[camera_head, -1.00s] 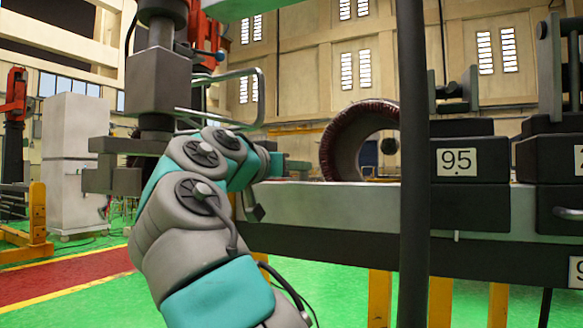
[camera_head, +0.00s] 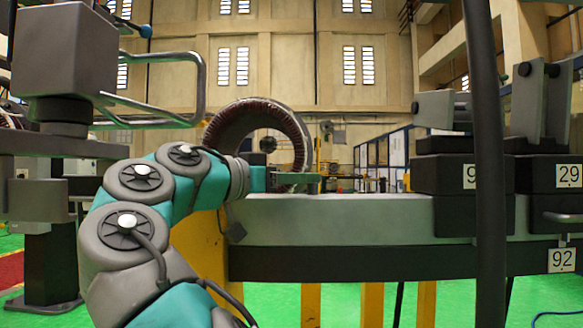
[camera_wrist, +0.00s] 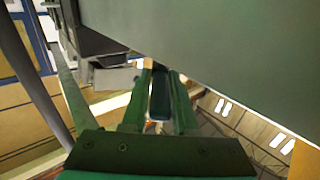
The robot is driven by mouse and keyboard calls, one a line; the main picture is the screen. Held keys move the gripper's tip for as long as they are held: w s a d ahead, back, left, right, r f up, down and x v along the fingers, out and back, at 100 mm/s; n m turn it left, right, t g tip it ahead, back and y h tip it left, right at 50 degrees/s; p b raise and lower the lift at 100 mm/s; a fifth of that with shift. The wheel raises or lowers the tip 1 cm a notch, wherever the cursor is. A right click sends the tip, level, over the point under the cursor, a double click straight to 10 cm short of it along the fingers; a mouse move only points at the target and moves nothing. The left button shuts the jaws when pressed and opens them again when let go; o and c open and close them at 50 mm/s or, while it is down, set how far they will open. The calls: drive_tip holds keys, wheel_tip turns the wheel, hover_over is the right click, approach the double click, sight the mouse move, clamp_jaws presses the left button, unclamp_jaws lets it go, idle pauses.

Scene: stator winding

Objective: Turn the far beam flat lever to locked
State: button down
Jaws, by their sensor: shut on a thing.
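My gripper (camera_head: 305,182) reaches in beside the near end of the long grey beam (camera_head: 350,218) in the head view. In the wrist view my gripper (camera_wrist: 160,82) has its two green fingers on either side of a dark flat bar, the lever (camera_wrist: 160,98), and is shut on it. The lever's pivot and its angle to the beam are hidden, so I cannot tell its setting. A large grey-green surface fills the top right of the wrist view, close to the fingers.
A dark red wound ring (camera_head: 292,125) stands behind my gripper. Dark numbered blocks (camera_head: 548,175) sit at the beam's right end. A dark vertical post (camera_head: 487,230) crosses the right side. Grey machinery with a bent tube handle (camera_head: 200,85) is at left, close above my arm.

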drive_tip(key=shift+a+m+g+h+p, duration=0.1)
drive_tip(key=shift+m+g+h+p, duration=0.2)
drive_tip(key=shift+p, duration=0.05)
idle(0.3)
drive_tip(key=c, duration=0.8)
unclamp_jaws()
drive_tip(key=shift+w, duration=0.1)
drive_tip(key=shift+o, duration=0.2)
drive_tip(key=shift+r, duration=0.1)
wheel_tip(320, 180, up, 4)
drive_tip(key=p, duration=0.3)
drive_tip(key=shift+f, duration=0.2)
drive_tip(key=shift+s+f+b, duration=0.2)
drive_tip(key=shift+s+b, duration=0.05)
drive_tip(key=shift+b, duration=0.1)
drive_tip(key=s+d+b, duration=0.2)
drive_tip(key=s, duration=0.5)
drive_tip(key=s+d+r+b, duration=0.1)
drive_tip(key=s+d+b, duration=0.1)
drive_tip(key=s, duration=0.6)
drive_tip(key=shift+d+r+b, duration=0.3)
drive_tip(key=shift+d+b, duration=0.1)
drive_tip(key=shift+b, duration=0.3)
drive_tip(key=shift+w, duration=0.1)
